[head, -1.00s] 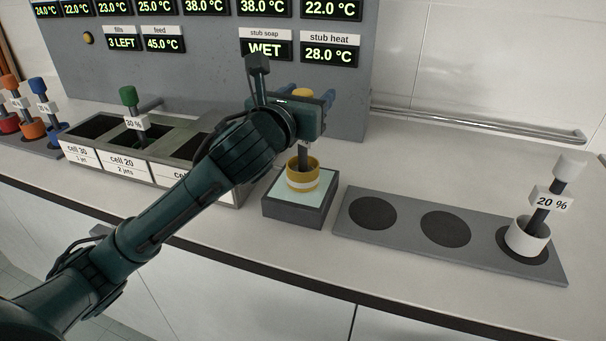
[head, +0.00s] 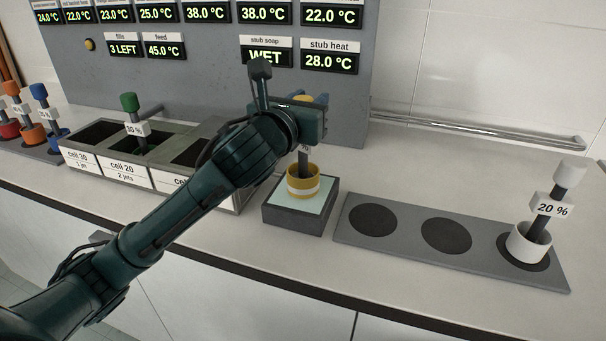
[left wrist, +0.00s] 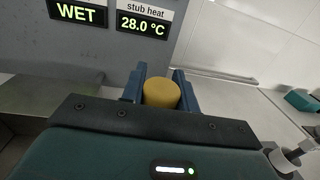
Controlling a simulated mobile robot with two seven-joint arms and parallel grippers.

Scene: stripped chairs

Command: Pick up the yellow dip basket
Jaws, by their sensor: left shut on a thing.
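The yellow dip basket (head: 303,182) is a yellow cup with a white band, a dark upright stem and a yellow knob on top. It stands upright over the pale pad of a dark square block (head: 297,216); I see no clear gap beneath it. My left gripper (head: 306,100) is at the top of the stem, shut on the yellow knob. In the left wrist view the knob (left wrist: 161,92) sits between the two blue fingers. My left wrist hides part of the stem and its tag. My right gripper is not in view.
A grey rack (head: 392,240) on the right has two empty round spots and a white basket (head: 528,241) tagged 20 %. On the left are open cells (head: 110,166) with a green-knobbed basket (head: 131,118). A display panel (head: 210,75) stands behind.

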